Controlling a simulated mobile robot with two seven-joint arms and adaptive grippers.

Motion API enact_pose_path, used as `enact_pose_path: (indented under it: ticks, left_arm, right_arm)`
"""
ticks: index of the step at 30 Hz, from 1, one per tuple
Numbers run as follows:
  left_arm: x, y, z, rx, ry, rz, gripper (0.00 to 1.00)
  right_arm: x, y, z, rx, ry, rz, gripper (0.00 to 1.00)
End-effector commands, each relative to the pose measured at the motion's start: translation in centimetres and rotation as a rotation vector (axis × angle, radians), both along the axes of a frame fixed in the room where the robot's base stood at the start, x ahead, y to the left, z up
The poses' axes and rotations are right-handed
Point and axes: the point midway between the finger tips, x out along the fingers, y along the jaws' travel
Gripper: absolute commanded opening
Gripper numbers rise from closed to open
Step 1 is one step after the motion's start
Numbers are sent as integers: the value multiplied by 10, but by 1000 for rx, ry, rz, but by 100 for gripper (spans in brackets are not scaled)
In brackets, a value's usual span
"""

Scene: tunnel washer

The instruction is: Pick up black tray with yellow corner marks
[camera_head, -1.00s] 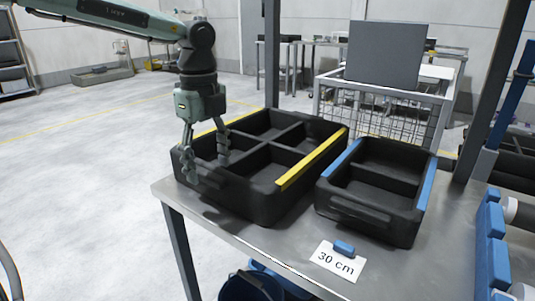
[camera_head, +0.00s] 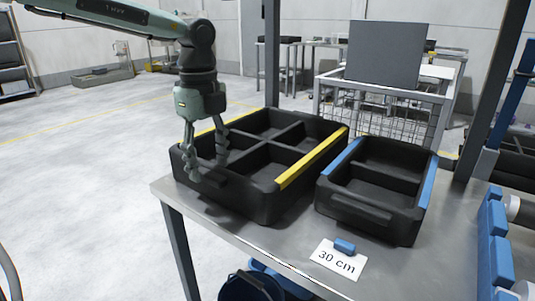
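The black tray with yellow marks (camera_head: 262,204) sits on the metal table, divided into several compartments, with yellow strips along its left and right rims. My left gripper (camera_head: 207,172) points down at the tray's near left wall. One finger is outside the wall and the other is over the inside of the near left compartment. The fingers look apart, with the wall between them; I cannot see whether they touch it. My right gripper is not in view.
A smaller black tray with blue strips (camera_head: 372,223) stands close on the right. A "30 cm" card (camera_head: 336,262) with a blue block (camera_head: 344,246) lies at the table's front. A post (camera_head: 272,55) rises behind the tray. Blue parts (camera_head: 492,245) line the right edge.

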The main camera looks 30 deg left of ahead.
Motion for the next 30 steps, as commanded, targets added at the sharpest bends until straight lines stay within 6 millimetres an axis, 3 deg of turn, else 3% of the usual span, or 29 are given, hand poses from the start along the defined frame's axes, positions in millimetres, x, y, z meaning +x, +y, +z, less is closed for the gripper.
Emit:
enact_pose_path:
  ticks: [1,11,23,30]
  left_arm:
    - [-2,0,-2,0,8,0,40]
    - [-3,0,-4,-1,12,0,0]
    - [-3,0,-3,-2,11,0,0]
    - [-2,1,13,2,8,1,0]
  right_arm:
    - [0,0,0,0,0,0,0]
    - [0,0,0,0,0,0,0]
    - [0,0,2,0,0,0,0]
    - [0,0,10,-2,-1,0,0]
